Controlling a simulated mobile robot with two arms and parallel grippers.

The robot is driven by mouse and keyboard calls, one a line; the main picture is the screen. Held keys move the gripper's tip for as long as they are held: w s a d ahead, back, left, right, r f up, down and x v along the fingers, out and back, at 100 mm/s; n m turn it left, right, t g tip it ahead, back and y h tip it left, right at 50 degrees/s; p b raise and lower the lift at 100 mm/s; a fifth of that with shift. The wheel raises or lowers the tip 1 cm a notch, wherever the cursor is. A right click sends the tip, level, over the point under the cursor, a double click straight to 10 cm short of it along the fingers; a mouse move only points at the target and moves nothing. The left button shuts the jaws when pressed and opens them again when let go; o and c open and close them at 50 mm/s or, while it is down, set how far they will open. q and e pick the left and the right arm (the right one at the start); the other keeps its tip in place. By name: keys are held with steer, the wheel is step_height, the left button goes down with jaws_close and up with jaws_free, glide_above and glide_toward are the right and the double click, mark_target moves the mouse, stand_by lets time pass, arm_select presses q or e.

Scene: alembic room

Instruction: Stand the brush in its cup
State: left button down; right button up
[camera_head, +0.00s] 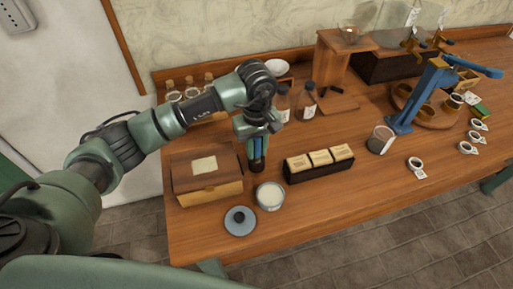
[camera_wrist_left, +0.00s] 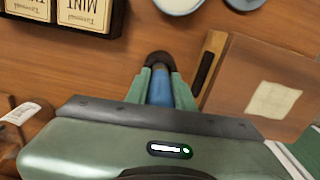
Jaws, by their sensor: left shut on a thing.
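My left gripper (camera_head: 257,160) points down over the table behind the white-filled bowl, to the right of the wooden box. In the left wrist view its fingers (camera_wrist_left: 160,82) are shut on a slim blue piece (camera_wrist_left: 160,90), which appears to be the brush. A dark rounded part (camera_wrist_left: 158,59) shows just beyond the fingertips. I cannot tell whether it is the brush's end or the rim of a cup around it. The gripper hides much of this spot in the head view. My right gripper is not in view.
The wooden box (camera_head: 207,188) stands close left of the gripper. The white-filled bowl (camera_head: 270,197) and a blue-grey lid (camera_head: 239,221) are in front. A dark tray of labelled tea packets (camera_head: 320,173) is right. Brown bottles (camera_head: 306,103) stand behind. The front right tabletop is clear.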

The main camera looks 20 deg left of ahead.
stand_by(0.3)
arm_select(q)
steer(key=c, duration=0.6)
jaws_free()
steer(key=shift+c, duration=0.2)
steer(key=shift+r, duration=0.1)
steer(key=shift+r+p, duration=1.75)
steer(key=shift+r, duration=2.2)
steer(key=shift+f, duration=0.1)
